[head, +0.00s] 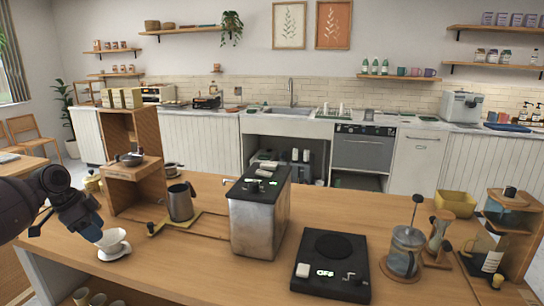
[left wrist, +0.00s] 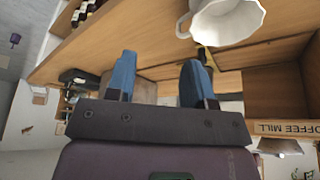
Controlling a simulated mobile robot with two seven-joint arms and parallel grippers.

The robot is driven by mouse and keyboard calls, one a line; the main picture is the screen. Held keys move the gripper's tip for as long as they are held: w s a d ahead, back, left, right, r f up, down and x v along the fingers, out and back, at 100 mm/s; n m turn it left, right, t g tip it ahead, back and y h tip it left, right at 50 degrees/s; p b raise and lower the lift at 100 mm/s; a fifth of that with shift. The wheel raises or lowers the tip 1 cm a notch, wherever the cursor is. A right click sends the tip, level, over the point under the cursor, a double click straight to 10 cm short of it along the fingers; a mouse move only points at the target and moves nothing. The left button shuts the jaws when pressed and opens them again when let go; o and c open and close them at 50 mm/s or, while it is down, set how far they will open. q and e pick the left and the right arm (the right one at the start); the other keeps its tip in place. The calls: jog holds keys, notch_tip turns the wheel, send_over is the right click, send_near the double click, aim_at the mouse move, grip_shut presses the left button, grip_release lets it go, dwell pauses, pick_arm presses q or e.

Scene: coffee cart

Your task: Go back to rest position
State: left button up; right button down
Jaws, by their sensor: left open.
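My left gripper (head: 66,231) comes in from the left over the counter's left end. Its blue fingers are apart, with nothing between them in the left wrist view (left wrist: 161,65). A white cup (head: 112,238) on a saucer (head: 119,254) stands on the wooden counter just right of the gripper. In the left wrist view the cup (left wrist: 227,20) appears at the top, beyond the fingertips and not between them. In the head view one finger comes close to the cup's rim; I cannot tell whether they touch. My right gripper is not in view.
On the counter (head: 190,272) stand a wooden shelf unit (head: 148,188), a metal pitcher (head: 180,203), a metal box (head: 258,220), a black scale-like device (head: 333,262) and a French press (head: 405,252). Bare counter lies between the cup and the metal box.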

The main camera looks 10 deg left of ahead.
pick_arm(q)
jog(key=s+d+f+g+y, duration=0.1)
jog(key=s+d+f, duration=0.7)
jog(key=d+f, duration=0.3)
jog(key=s+d+f+g, duration=0.1)
jog(key=s+d+f, duration=0.75)
jog(key=f, duration=0.35)
jog(key=s+d+n+t, duration=0.1)
jog(key=s+d+n, duration=0.2)
jog(key=s+d, duration=0.75)
jog(key=s+r+n+t+y, duration=0.1)
jog(key=s+r+n+y, duration=0.2)
jog(key=s+r+n, duration=0.5)
jog(key=w+f+m+t, duration=0.1)
jog(key=w+f+t, duration=0.2)
jog(key=f, duration=0.3)
jog(key=w+f+m+t, duration=0.1)
jog(key=w+f+t, duration=0.2)
jog(key=f+t, duration=0.2)
notch_tip(320, 180, down, 2)
jog(key=shift+a+f, duration=0.15)
jog(key=shift+a, duration=0.15)
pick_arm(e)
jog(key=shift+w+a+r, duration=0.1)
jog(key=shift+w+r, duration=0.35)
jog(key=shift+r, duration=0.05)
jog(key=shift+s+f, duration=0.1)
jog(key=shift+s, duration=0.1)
